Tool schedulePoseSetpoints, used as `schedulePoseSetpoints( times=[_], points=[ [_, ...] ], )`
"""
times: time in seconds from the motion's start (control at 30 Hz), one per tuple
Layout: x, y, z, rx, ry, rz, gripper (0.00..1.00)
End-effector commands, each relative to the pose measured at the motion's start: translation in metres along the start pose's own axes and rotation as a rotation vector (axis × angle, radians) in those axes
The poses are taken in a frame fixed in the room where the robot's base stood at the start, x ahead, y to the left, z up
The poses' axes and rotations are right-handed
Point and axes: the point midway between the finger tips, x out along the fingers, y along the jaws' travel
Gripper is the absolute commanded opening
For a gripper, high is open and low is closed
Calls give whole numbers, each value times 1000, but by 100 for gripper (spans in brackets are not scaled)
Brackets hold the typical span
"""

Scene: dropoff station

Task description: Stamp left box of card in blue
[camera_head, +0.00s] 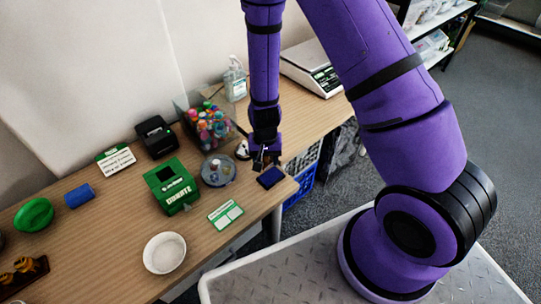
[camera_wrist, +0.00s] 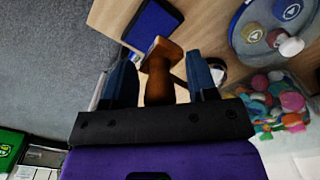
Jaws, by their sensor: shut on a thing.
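My gripper (camera_head: 263,159) is shut on a brown wooden stamp handle (camera_wrist: 159,72), which stands between the two fingers in the wrist view. The stamp's printing face is hidden. The gripper is above and close to a blue ink pad (camera_head: 271,178) near the table's right front edge. The pad also shows beyond the handle in the wrist view (camera_wrist: 153,25). I cannot tell whether the stamp touches it. A green and white card (camera_head: 226,214) lies flat on the table, left of and nearer than the pad. Its pale boxes are too small to read for marks.
A round grey tray with tokens (camera_head: 217,181) and a green donation box (camera_head: 172,190) stand left of the gripper. A clear bin of colourful items (camera_head: 209,124) is behind. A white bowl (camera_head: 165,253) sits left of the card. The wooden table (camera_head: 110,225) has bare room at front left.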

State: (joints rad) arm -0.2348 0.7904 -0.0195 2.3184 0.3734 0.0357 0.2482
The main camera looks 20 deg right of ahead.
Motion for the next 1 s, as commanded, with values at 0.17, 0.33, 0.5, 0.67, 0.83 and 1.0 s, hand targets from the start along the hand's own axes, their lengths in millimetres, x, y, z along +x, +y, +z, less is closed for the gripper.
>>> schedulePoseSetpoints(
  times=[0.17, 0.33, 0.5, 0.67, 0.83, 1.0],
  points=[
    [3, -42, 34, -181, 0, 0, 37],
    [7, -80, 73, -371, 0, 0, 37],
    [10, -110, 113, -543, 0, 0, 37],
    [12, -127, 141, -655, 0, 0, 37],
    [14, -134, 154, -709, 1, -1, 37],
    [20, -135, 156, -716, 0, -1, 37]
  ],
)
